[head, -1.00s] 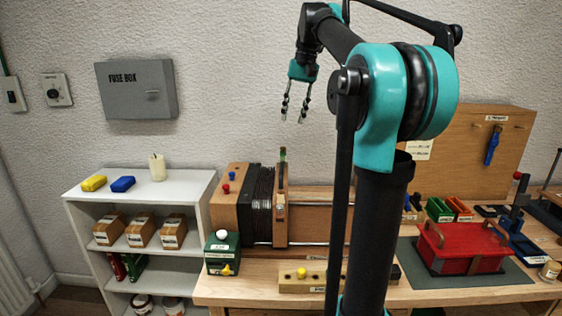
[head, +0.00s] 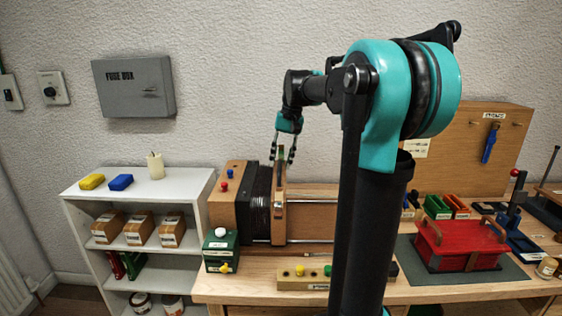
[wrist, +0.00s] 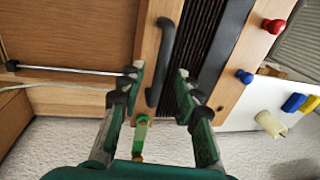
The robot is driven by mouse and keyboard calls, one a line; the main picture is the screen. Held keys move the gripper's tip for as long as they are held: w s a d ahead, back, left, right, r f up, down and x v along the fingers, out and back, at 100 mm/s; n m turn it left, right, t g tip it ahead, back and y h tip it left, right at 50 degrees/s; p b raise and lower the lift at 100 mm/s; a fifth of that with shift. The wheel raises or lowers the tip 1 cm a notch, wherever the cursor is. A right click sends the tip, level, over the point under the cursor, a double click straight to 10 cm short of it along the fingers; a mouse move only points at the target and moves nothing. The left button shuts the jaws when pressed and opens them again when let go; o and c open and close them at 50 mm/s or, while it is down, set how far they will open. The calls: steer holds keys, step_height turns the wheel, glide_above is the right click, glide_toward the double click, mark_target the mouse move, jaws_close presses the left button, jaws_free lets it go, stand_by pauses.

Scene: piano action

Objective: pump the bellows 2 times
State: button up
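The bellows has black pleats (head: 258,205) between a fixed wooden end at the left and an upright wooden board (head: 279,215) on its right. The board carries a dark bar handle (wrist: 164,60) and a green tab (wrist: 141,134). My gripper (head: 283,161) is at the top of this board, pointing down. In the wrist view my gripper (wrist: 160,72) is open, with one finger on each side of the handle in the picture. Nothing is held. I cannot tell whether the fingertips are level with the handle or still above it.
Metal rods (head: 312,201) run right from the board. A red knob (head: 224,187) and a blue knob sit on the fixed end. A green box (head: 221,250) with a white button stands in front. A white shelf (head: 135,188) is left; a red case (head: 459,246) is right.

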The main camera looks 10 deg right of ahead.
steer(key=shift+f, duration=0.3)
jaws_close()
stand_by(0.3)
